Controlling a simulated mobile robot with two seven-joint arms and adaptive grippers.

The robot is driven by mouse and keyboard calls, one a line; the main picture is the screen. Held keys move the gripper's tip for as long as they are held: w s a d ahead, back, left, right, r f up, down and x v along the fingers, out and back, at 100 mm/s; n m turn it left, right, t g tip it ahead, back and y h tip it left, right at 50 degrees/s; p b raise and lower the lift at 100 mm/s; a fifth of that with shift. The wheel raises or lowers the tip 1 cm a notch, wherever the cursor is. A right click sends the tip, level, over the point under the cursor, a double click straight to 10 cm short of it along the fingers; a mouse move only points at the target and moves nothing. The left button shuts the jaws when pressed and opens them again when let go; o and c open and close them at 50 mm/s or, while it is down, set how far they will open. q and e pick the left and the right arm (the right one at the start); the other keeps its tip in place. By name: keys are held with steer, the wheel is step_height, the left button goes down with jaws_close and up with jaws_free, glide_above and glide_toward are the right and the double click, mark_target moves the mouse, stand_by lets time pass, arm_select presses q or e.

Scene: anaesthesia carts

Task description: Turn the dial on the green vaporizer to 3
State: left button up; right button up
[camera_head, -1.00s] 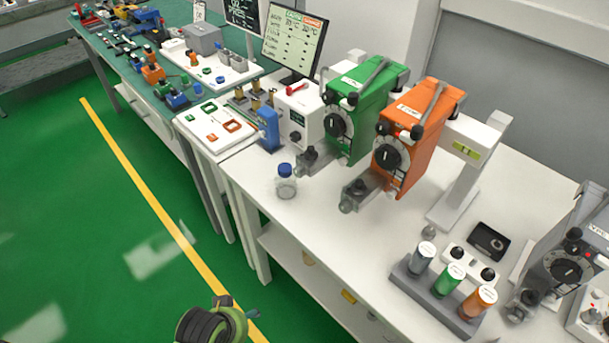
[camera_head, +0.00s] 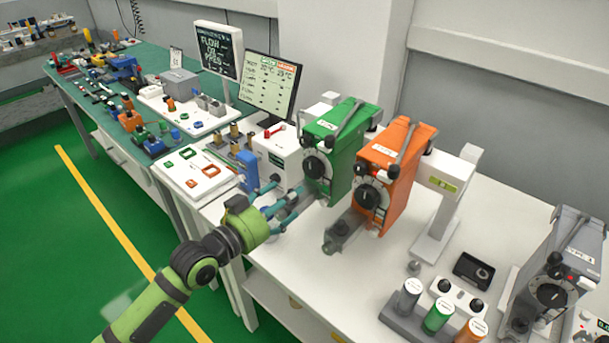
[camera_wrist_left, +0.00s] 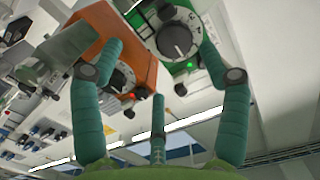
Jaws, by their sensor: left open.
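The green vaporizer (camera_head: 343,152) stands on the white bench, left of the orange vaporizer (camera_head: 400,165). Its black dial (camera_head: 314,168) sits on its front face, turned towards the aisle. My left gripper (camera_head: 293,195), with teal fingers, is open and empty in front of the green vaporizer, a little below and left of the dial. My right gripper is out of view.
The orange vaporizer's dial (camera_head: 368,198) is close on the right. A blue block (camera_head: 247,171) and a white box (camera_head: 279,152) stand left of the gripper. Drug-coloured cylinders in a grey rack (camera_head: 400,318) stand at the front right. The aisle floor is clear.

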mark_target(310, 172)
arm_select(q)
steer(key=shift+t, duration=0.3)
steer(key=w+d, duration=0.1)
steer(key=w, duration=0.1)
steer(key=w+d+r+p, duration=0.1)
steer(key=w+d, duration=0.1)
steer(key=w, duration=0.1)
steer(key=shift+w+r+p, duration=0.3)
steer(key=shift+p, duration=0.05)
steer(key=shift+w+d, duration=0.35)
steer(key=shift+w, duration=0.15)
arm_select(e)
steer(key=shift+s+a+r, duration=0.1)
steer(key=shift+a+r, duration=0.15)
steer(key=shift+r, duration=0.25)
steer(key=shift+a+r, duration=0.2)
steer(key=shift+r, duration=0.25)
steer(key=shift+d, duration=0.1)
arm_select(q)
steer(key=shift+f, duration=0.15)
steer(key=c, duration=1.2)
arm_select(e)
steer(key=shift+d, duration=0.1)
